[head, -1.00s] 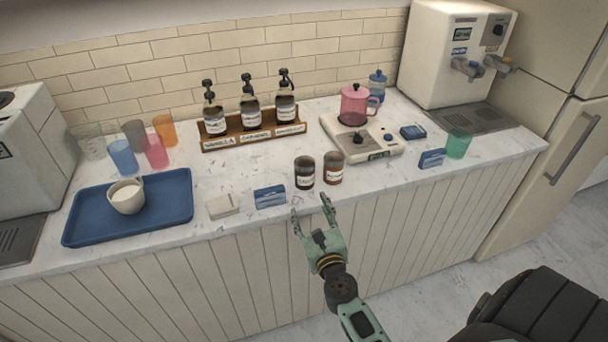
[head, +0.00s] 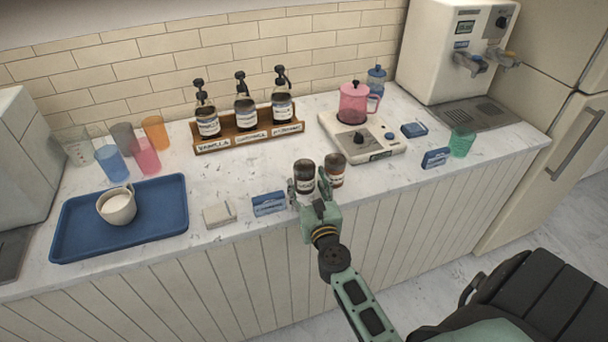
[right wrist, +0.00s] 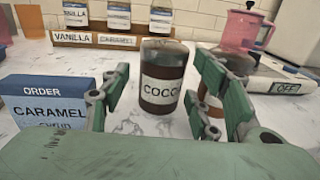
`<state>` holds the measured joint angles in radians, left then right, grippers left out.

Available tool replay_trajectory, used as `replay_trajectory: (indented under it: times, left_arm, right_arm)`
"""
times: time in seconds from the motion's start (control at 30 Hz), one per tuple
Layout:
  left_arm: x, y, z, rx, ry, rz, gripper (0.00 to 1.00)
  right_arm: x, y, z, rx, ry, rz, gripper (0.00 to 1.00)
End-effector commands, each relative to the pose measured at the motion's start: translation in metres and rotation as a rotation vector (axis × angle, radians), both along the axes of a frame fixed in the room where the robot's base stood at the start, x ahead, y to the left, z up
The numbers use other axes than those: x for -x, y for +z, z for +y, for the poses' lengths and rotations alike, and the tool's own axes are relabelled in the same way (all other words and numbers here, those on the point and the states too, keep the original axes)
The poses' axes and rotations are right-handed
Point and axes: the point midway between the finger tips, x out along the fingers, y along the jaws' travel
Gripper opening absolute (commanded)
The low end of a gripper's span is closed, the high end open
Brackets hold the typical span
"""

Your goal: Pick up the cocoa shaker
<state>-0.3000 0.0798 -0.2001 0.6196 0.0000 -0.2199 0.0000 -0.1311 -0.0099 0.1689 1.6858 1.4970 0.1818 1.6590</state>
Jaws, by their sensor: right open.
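The cocoa shaker (head: 304,173) is a dark brown jar with a white label, upright near the counter's front edge. In the right wrist view the cocoa shaker (right wrist: 162,77) stands just ahead of and between the fingers, its label reading "COCO". My right gripper (head: 308,187) is open, with its fingers at the front of the jar. The right gripper (right wrist: 165,100) also shows in the right wrist view, with a gap between each finger and the jar. My left gripper is not in view.
A second brown jar (head: 335,170) stands close to the right of the shaker, partly behind the right finger. A blue order card box (head: 269,204) is close on the left. A hot plate (head: 380,145) with a pink pot (head: 353,103) is behind right. A blue tray (head: 70,240) lies far left.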

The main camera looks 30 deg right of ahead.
Motion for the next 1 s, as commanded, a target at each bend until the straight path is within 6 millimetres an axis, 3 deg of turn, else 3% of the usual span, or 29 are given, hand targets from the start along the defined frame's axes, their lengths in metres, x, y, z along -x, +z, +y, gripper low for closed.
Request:
replay_trajectory:
  times: [0.3, 0.6, 1.0]
  left_arm:
    - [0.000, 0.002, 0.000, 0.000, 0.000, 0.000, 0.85]
    - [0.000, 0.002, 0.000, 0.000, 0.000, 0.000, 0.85]
    - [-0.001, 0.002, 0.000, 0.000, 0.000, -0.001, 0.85]
  right_arm:
    - [-0.041, -0.003, -0.018, 0.002, 0.001, 0.000, 0.56]
    - [-0.045, -0.004, -0.020, 0.001, 0.000, 0.000, 0.56]
    - [-0.045, -0.004, -0.020, 0.001, 0.000, 0.000, 0.22]
